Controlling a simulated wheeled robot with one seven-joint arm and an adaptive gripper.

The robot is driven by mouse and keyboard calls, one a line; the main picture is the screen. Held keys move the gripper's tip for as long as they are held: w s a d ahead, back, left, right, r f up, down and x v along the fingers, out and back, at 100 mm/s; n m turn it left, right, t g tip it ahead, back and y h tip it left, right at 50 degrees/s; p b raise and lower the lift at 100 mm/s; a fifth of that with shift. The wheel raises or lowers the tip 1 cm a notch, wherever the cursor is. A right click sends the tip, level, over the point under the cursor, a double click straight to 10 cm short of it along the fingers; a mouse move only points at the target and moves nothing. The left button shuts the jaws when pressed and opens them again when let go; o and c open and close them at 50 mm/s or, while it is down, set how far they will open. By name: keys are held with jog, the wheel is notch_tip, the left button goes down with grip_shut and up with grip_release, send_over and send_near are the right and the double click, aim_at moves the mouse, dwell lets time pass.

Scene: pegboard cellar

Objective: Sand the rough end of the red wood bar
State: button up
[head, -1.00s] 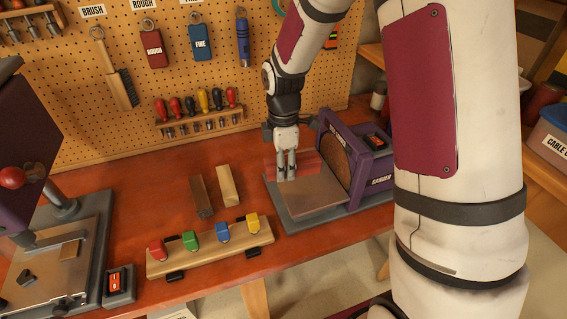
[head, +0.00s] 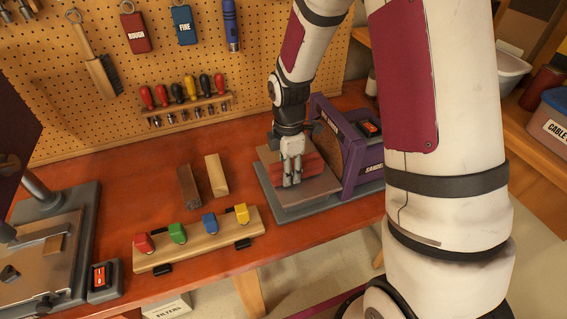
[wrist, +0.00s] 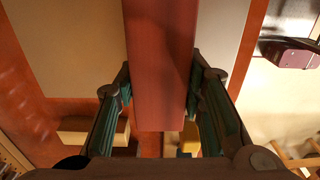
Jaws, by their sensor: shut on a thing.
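The red wood bar (head: 312,167) lies low over the metal table (head: 300,200) of the purple sander (head: 366,160). My gripper (head: 291,180) is shut on it from above and hides its middle. One end points right, toward the sander's brown disc (head: 322,135); I cannot tell whether it touches the disc or how rough it is. In the wrist view, the bar (wrist: 160,60) runs lengthwise between my two fingers, which press its sides. The sander's red switch (head: 369,128) is on its upper front; its state is unclear.
Two wood bars, dark (head: 189,186) and pale (head: 216,174), lie left of the sander. A wooden rack (head: 195,245) with coloured clamps is in front of them. A machine (head: 50,240) stands at left. Bare bench (head: 110,200) lies between. Tools hang on the pegboard behind.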

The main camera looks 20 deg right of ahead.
aim_at(302, 168)
jog(key=shift+d+f, duration=0.25)
jog(key=shift+d, duration=0.05)
jog(key=shift+d, duration=1.55)
jog(key=shift+s+p, duration=0.65)
jog(key=shift+p, duration=0.2)
dwell(0.8)
jog(key=shift+w, duration=0.25)
dwell(0.4)
jog(key=shift+a, duration=0.1)
jog(key=shift+a, duration=1.95)
jog(key=shift+r+p, duration=1.4)
jog(key=shift+r, duration=3.15)
